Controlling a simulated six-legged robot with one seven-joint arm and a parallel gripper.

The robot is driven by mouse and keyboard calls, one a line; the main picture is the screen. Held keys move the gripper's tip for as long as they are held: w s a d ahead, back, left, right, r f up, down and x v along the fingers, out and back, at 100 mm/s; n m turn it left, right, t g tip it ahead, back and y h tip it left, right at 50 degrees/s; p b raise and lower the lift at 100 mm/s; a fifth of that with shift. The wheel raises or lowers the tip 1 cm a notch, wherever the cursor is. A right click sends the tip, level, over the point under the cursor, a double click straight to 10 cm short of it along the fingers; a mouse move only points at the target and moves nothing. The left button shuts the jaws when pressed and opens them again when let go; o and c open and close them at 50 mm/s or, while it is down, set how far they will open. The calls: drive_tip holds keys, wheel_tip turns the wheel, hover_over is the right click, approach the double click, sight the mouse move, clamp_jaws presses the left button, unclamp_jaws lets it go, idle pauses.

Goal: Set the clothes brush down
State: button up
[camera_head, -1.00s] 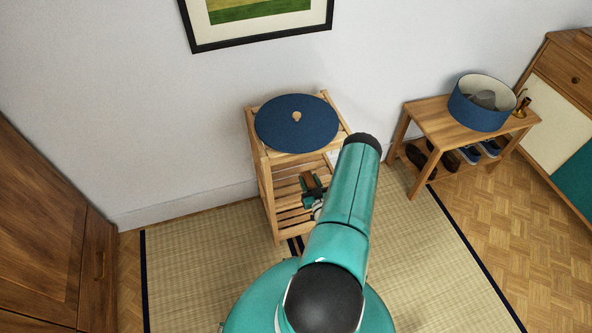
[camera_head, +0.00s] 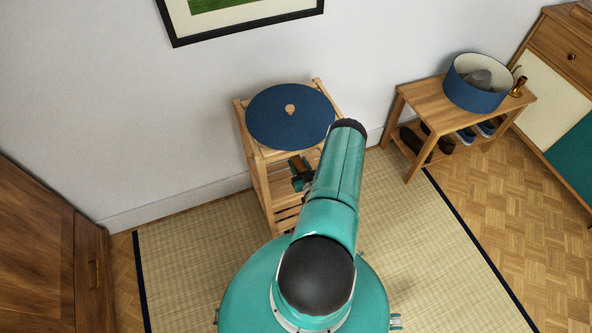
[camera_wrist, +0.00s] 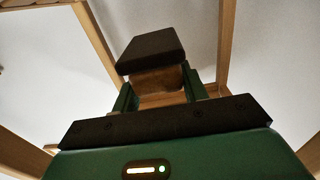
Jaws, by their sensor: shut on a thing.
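The clothes brush (camera_wrist: 152,50) shows in the wrist view as a dark block on a brown wooden part. My gripper (camera_wrist: 160,88) is shut on the wooden part, with a green finger on each side. In the head view my gripper (camera_head: 300,172) is small and partly hidden by my arm, at the front of the wooden slatted rack (camera_head: 262,190). It is lower than the rack's top. I cannot tell whether the brush touches a shelf.
A round blue lid (camera_head: 285,125) with a wooden knob covers the rack's top. A bench (camera_head: 425,98) at right holds a blue round box (camera_head: 472,97) and shoes (camera_head: 415,143) below. Cabinets stand at both sides. Tatami matting (camera_head: 190,260) around the rack is clear.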

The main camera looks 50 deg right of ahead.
drive_tip(key=shift+a+f, duration=0.1)
drive_tip(key=shift+f, duration=0.8)
drive_tip(key=shift+s+f, duration=0.1)
drive_tip(key=shift+f, duration=2.4)
drive_tip(key=shift+f, duration=0.1)
drive_tip(key=o, duration=1)
drive_tip(key=v, duration=1.2)
